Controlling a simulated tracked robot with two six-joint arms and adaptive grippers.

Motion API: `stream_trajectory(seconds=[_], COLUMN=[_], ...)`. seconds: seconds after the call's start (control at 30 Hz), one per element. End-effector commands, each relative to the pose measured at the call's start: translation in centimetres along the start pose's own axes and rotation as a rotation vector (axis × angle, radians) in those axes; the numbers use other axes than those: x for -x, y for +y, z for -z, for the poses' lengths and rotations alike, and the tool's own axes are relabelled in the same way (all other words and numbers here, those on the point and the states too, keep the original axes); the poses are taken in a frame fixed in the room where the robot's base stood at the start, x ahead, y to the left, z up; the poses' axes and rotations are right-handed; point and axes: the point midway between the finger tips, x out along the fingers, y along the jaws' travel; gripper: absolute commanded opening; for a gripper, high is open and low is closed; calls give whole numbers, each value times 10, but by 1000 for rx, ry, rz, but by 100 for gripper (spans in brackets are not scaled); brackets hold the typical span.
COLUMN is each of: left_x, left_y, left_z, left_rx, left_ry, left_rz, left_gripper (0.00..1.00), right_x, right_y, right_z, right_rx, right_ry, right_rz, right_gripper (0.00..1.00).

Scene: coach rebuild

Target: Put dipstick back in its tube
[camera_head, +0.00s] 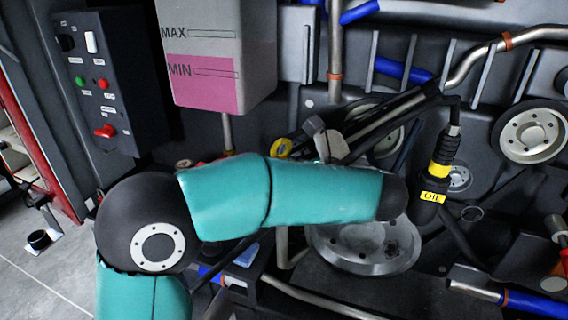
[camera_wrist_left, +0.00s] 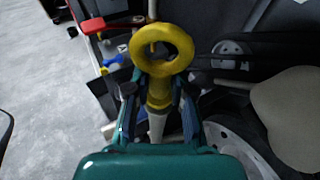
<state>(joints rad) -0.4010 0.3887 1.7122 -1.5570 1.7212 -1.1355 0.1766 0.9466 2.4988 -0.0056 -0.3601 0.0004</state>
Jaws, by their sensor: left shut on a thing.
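The dipstick shows its yellow ring handle (camera_wrist_left: 162,45) upright in the left wrist view, with a yellow collar below. My left gripper (camera_wrist_left: 158,93) is shut on that collar, one finger on each side. A pale stem or tube (camera_wrist_left: 156,127) continues below the collar; I cannot tell whether the dipstick's end is inside its tube. In the head view a yellow ring (camera_head: 281,148), likely the handle, shows just above my teal left arm, which hides most of the gripper and whatever lies below. My right gripper is in neither view.
A pink-filled MAX/MIN tank (camera_head: 215,55) hangs above the arm. A black control box (camera_head: 98,80) is at left. A black cylinder labelled OIL (camera_head: 434,180), pulleys (camera_head: 530,131) and pipes crowd the right. Open floor (camera_head: 40,280) lies at lower left.

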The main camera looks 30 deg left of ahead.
Motion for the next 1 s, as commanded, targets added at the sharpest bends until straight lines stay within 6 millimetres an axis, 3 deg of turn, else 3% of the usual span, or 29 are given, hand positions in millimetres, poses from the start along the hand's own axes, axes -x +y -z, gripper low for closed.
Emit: stream_trajectory(seconds=[0.87, 0.9, 1.0], left_x=[-6, -6, -6], left_y=[0, 0, 0], left_z=[20, 20, 20], left_rx=[-1, -2, -1], left_ry=[1, 2, 2], left_rz=[0, -1, -1], left_gripper=[0, 28, 44], right_x=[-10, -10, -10], right_y=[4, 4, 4], right_z=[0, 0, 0], right_rx=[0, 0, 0], right_ry=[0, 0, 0], right_rz=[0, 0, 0], right_gripper=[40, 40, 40])
